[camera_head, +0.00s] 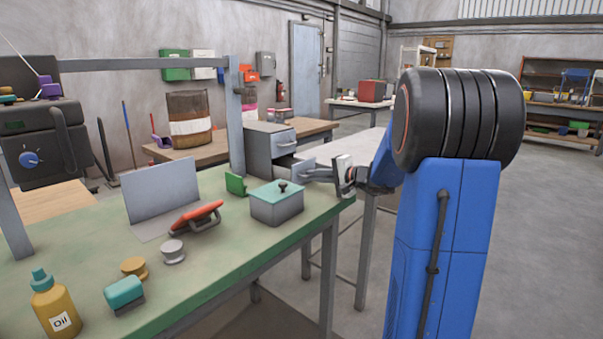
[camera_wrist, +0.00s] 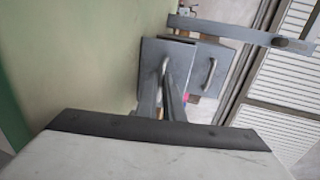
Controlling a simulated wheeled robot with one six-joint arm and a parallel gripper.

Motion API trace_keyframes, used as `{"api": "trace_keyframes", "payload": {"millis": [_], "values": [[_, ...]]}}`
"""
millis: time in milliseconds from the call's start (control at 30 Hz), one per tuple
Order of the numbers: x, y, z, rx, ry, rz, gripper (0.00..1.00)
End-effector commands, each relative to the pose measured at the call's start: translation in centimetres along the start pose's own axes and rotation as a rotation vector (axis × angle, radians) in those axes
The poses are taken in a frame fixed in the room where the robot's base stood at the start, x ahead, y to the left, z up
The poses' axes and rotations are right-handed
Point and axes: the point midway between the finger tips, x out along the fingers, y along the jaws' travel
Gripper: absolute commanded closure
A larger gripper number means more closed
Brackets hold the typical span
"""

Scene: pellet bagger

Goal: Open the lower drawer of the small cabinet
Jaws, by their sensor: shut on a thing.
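The small grey cabinet (camera_head: 258,147) stands on the far end of the green bench. Its upper drawer (camera_head: 285,142) is closed; the handle of that drawer shows in the wrist view (camera_wrist: 210,76). The lower drawer (camera_wrist: 152,62) stands out in front of the upper one, so it is partly open. My gripper (camera_head: 308,174) reaches in from the right at the lower drawer. In the wrist view its two fingers (camera_wrist: 165,88) are shut on the lower drawer's handle (camera_wrist: 165,66). The drawer's inside is hidden in the wrist view.
A grey box with a teal lid (camera_head: 276,203) stands close in front of the cabinet, with a green bracket (camera_head: 236,184) beside it. A grey frame post (camera_head: 236,130) rises left of the cabinet.

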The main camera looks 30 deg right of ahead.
Motion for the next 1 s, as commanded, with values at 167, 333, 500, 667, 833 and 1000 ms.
{"api": "trace_keyframes", "payload": {"millis": [167,333,500,667,833,1000], "values": [[-3.3,0.8,-0.1,0.002,0.004,0.002,1.00],[-5.1,1.2,-0.1,0.000,0.003,0.002,1.00],[-5.7,1.3,0.0,0.001,0.001,0.001,1.00],[-5.7,1.3,0.0,0.000,0.000,0.001,1.00],[-5.7,1.3,0.0,0.000,0.000,0.001,0.88],[-5.7,1.3,0.0,0.000,0.000,0.001,0.74]]}}
